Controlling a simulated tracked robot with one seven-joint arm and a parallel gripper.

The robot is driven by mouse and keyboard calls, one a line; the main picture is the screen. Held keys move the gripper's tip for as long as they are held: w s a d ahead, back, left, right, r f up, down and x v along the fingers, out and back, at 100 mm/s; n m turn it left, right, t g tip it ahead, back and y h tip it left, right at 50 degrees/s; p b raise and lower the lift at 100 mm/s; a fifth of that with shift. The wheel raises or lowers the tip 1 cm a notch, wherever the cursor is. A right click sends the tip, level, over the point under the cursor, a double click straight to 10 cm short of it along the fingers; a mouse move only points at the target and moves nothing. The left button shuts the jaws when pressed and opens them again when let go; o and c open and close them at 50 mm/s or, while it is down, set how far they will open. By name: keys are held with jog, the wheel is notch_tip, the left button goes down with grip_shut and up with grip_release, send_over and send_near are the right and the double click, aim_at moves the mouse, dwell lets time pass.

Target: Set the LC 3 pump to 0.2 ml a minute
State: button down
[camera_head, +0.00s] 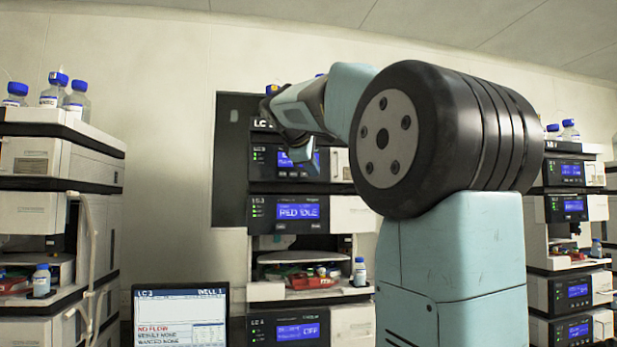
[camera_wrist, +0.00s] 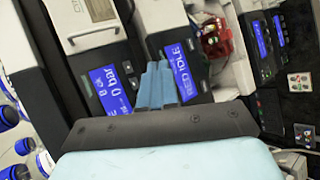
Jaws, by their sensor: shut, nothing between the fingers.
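The LC 3 stack stands in the middle of the head view, with its LC 3 label (camera_head: 262,123) near the top. Its upper module has a blue display (camera_head: 312,160), partly hidden by my gripper (camera_head: 297,162). The same display (camera_wrist: 110,88) shows tilted in the wrist view; it seems to start with 0, but I cannot read it fully. The module below has a display (camera_head: 298,211) reading what looks like RED IDLE, also in the wrist view (camera_wrist: 182,72). My gripper's blue fingers (camera_wrist: 155,85) are shut and empty, in front of the upper module's front; contact cannot be told.
An instrument stack (camera_head: 60,158) with bottles stands left, another (camera_head: 565,205) right.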

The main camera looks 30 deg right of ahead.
jog(key=w+d, duration=0.2)
jog(key=w, duration=0.6)
jog(key=shift+d, duration=0.15)
jog(key=shift+w, duration=0.25)
dwell(1.9)
jog(key=shift+w+d, duration=0.15)
jog(key=shift+w, duration=0.2)
jog(key=shift+w+d, duration=0.1)
jog(key=shift+w, duration=0.3)
dwell(0.7)
jog(key=shift+s, duration=0.15)
jog(key=shift+s+a, duration=0.25)
jog(key=shift+s, duration=0.4)
dwell(0.3)
jog(key=s, duration=0.2)
jog(key=s+a, duration=0.1)
jog(key=s, duration=0.1)
jog(key=shift+s+a, duration=0.2)
jog(key=shift+s, duration=0.2)
